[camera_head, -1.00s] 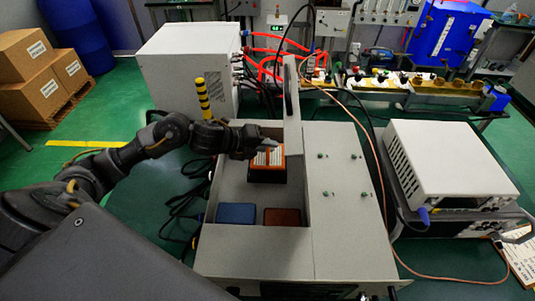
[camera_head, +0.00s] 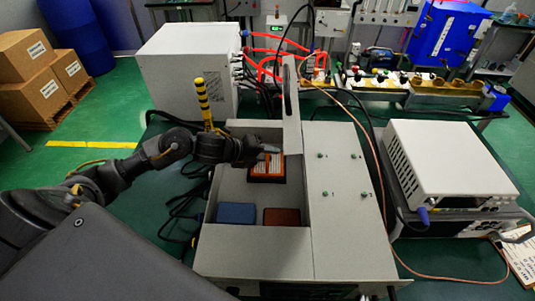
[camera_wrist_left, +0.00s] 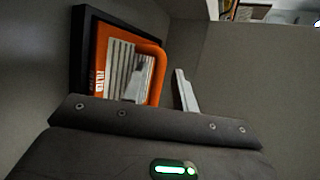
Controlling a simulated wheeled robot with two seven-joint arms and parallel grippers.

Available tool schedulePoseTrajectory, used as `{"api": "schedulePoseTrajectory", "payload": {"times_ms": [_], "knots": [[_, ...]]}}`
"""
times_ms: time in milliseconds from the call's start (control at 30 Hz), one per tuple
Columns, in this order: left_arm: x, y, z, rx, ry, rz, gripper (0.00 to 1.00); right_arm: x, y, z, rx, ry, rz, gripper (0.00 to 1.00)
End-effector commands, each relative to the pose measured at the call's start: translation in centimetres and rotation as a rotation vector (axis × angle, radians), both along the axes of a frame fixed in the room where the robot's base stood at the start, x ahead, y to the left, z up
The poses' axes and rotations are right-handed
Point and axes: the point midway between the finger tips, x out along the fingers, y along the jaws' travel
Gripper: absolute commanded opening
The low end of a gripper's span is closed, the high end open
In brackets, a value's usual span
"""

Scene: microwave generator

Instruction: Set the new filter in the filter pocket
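The new filter, an orange frame with pale pleats (camera_head: 259,165), sits inside the black-rimmed filter pocket (camera_head: 268,182) at the back of the open grey case. In the left wrist view the filter (camera_wrist_left: 101,62) lies within the black pocket rim (camera_wrist_left: 78,50), slightly tilted in the picture. My left gripper (camera_head: 271,149) is at the filter's upper edge in the head view. In the left wrist view its two fingers (camera_wrist_left: 159,85) are apart, one in front of the pleats and one beyond the right edge of the orange frame. My right gripper is not in view.
A blue block (camera_head: 236,213) and a red-brown block (camera_head: 282,216) lie at the near end of the case. A grey upright panel (camera_head: 291,105) stands behind the pocket. The case's flat right top (camera_head: 340,220) is clear. A white instrument (camera_head: 450,160) stands at right.

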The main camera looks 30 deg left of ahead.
Motion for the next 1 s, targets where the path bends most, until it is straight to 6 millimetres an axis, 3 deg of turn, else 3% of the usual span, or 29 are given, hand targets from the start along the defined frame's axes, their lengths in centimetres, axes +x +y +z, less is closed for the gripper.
{"api": "schedulePoseTrajectory", "payload": {"times_ms": [267, 700, 1000], "knots": [[-1.4, 1.1, 0.4, 0.009, 0.008, -0.002, 0.32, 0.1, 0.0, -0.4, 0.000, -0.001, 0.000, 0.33], [-7.2, 5.5, 4.8, 0.008, 0.008, -0.001, 0.32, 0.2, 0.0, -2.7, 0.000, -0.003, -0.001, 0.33], [-8.2, 6.3, 6.1, 0.003, 0.005, -0.001, 0.32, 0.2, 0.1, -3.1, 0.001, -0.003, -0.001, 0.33]]}}
